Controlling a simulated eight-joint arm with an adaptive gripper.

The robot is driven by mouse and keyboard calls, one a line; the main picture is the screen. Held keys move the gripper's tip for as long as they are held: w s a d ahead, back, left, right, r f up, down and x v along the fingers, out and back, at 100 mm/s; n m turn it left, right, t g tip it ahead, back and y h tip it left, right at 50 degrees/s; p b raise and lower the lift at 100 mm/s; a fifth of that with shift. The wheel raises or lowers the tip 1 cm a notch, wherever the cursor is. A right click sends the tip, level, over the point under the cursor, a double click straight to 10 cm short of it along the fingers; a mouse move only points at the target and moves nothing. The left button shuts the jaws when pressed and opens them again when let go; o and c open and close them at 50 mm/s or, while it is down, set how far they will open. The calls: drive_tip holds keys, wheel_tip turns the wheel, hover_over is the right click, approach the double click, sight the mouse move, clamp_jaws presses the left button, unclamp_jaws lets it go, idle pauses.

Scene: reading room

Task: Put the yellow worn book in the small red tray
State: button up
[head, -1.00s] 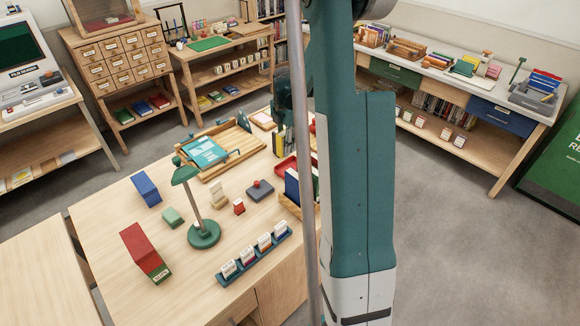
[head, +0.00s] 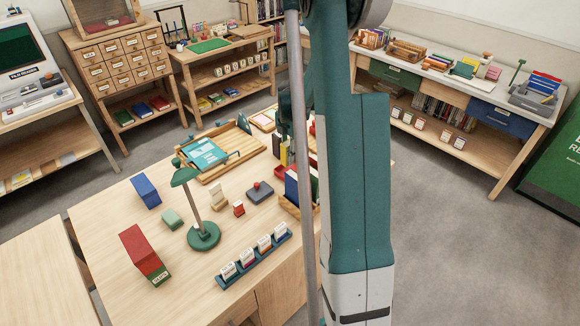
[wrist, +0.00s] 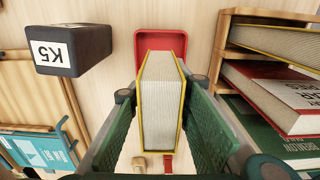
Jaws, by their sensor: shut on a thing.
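The yellow worn book (wrist: 161,105) is upright between the two green fingers of my gripper (wrist: 160,98) in the wrist view, with its pale page edges facing the camera. My gripper is shut on it. The small red tray (wrist: 160,39) shows behind the far end of the book, which covers much of it. I cannot tell whether the book touches the tray. In the head view the tray (head: 281,172) is partly hidden at the right of the table, with a small part of the book (head: 283,154) above it. My arm hides most of my gripper there.
A wooden rack of books (wrist: 223,40) stands close on the right in the wrist view. A dark K5 block (wrist: 80,49) is on the left. The head view shows a green lamp (head: 203,236), a wooden tray (head: 235,157) and a row of cards (head: 255,261) on the table.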

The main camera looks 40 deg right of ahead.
drive_tip(key=shift+f, duration=1)
drive_tip(key=shift+f, duration=1.9)
drive_tip(key=shift+f+b, duration=0.15)
drive_tip(key=shift+b, duration=0.3)
drive_tip(key=o, duration=0.7)
drive_tip(key=shift+r, duration=0.25)
drive_tip(key=shift+r+p, duration=0.75)
drive_tip(key=shift+r, duration=5.2)
